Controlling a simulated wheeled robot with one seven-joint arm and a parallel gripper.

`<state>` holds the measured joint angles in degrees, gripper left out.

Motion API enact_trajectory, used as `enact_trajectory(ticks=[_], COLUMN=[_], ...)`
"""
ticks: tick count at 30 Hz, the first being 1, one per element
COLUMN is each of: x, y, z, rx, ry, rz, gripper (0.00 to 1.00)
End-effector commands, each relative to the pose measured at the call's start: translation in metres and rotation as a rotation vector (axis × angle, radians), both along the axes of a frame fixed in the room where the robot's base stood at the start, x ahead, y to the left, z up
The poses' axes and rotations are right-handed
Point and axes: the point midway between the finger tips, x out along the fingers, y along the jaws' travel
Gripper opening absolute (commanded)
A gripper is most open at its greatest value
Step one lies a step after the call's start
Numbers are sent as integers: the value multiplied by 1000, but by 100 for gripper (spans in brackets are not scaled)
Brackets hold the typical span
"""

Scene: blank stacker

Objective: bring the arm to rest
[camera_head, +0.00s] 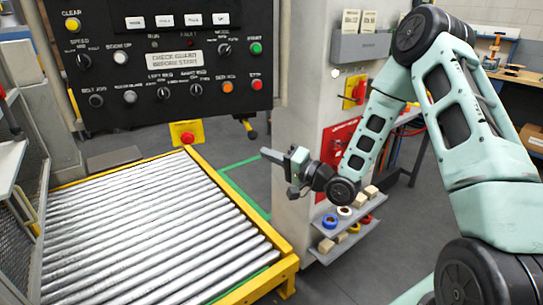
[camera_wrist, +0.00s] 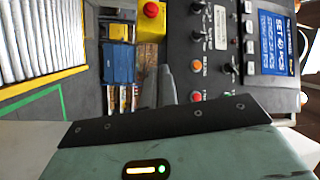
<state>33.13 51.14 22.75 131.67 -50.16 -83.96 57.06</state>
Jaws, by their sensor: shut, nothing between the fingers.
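My arm (camera_head: 470,125) reaches in from the right side of the head view, bent at a high elbow. My gripper (camera_head: 268,154) is at its end, in mid-air, pointing left over the area right of the roller conveyor. It is shut and holds nothing. In the wrist view the grey fingers (camera_wrist: 168,84) show near the middle, in front of the control panel and the floor. Nothing in view touches the gripper.
A roller conveyor (camera_head: 150,235) with a yellow frame fills the lower left. A black control panel (camera_head: 165,60) hangs above it. A grey pillar (camera_head: 315,100) and a small shelf (camera_head: 345,235) with rolls and blocks stand behind my gripper. A red stop button (camera_head: 187,138) is near the conveyor.

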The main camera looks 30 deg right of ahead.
Motion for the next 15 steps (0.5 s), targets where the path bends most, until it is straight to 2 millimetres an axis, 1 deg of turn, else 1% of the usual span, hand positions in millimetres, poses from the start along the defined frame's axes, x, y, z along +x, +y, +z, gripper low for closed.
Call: enact_trajectory(ticks=[12, 14, 15], x=[0, 1, 2], y=[-1, 8, 17], z=[0, 1, 1], rx=[0, -41, -89], ry=[-1, 13, 28], rz=[-2, 9, 20], gripper=[0, 0, 0])
